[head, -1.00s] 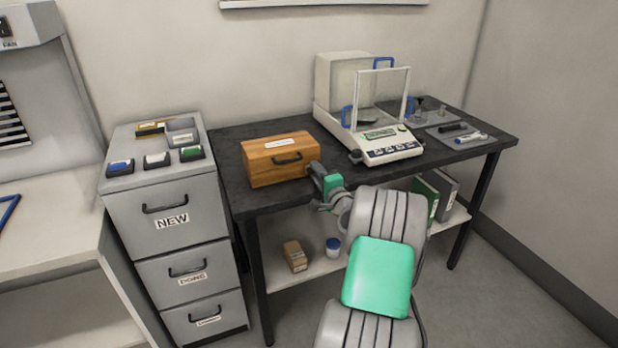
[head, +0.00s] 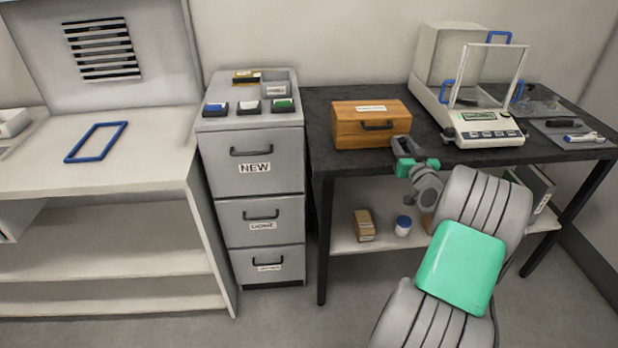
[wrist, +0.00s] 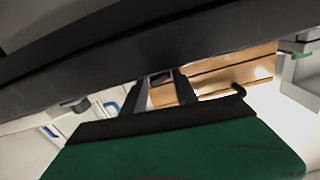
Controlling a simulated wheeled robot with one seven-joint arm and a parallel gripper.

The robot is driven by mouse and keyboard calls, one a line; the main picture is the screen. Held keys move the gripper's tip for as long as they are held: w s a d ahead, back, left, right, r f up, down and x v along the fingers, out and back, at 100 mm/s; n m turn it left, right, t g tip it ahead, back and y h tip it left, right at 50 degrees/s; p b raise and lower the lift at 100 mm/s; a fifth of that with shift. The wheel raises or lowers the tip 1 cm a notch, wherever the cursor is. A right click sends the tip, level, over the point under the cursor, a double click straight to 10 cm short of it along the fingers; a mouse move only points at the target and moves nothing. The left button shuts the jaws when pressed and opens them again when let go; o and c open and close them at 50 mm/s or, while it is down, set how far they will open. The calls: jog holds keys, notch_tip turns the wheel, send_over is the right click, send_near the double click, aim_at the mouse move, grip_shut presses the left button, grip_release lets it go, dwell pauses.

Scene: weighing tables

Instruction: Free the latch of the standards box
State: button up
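The standards box (head: 345,133) is a closed wooden box with a white label on its lid and a dark handle (head: 377,126) on its front. It sits at the left of the black table. My gripper (head: 401,146) is at the box's lower right front corner in the head view. In the wrist view its two dark fingers (wrist: 161,86) stand apart, with wood of the box (wrist: 232,72) behind and between them. A small dark piece shows between the fingertips; I cannot tell if it is the latch. Contact cannot be made out.
A balance (head: 485,128) with a glass shield stands right of the box. A grey drawer cabinet (head: 252,180) is left of the table (head: 318,160). A small carton (head: 364,226) and a blue-lidded jar (head: 403,226) are on the shelf below.

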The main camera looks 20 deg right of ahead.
jog(key=b+v, duration=0.1)
jog(key=v, duration=0.6)
jog(key=w+a+r+n+g+y+p, duration=0.1)
jog(key=w+a+n+g+y+p, duration=0.15)
jog(key=a, duration=0.55)
jog(key=w+a+r+n+g+y+p, duration=0.1)
jog(key=w+a+n+y, duration=0.15)
jog(key=a, duration=0.55)
jog(key=s+a+g+p, duration=0.1)
jog(key=s+a+g, duration=0.1)
jog(key=a, duration=0.5)
jog(key=s+a+g+y+p, duration=0.1)
jog(key=s+a+g+p, duration=0.1)
jog(key=a, duration=0.6)
jog(key=shift+s+r+n+g+y, duration=0.3)
jog(key=shift+s+r+n+g, duration=0.15)
jog(key=shift+s+g, duration=0.35)
jog(key=shift+s, duration=0.1)
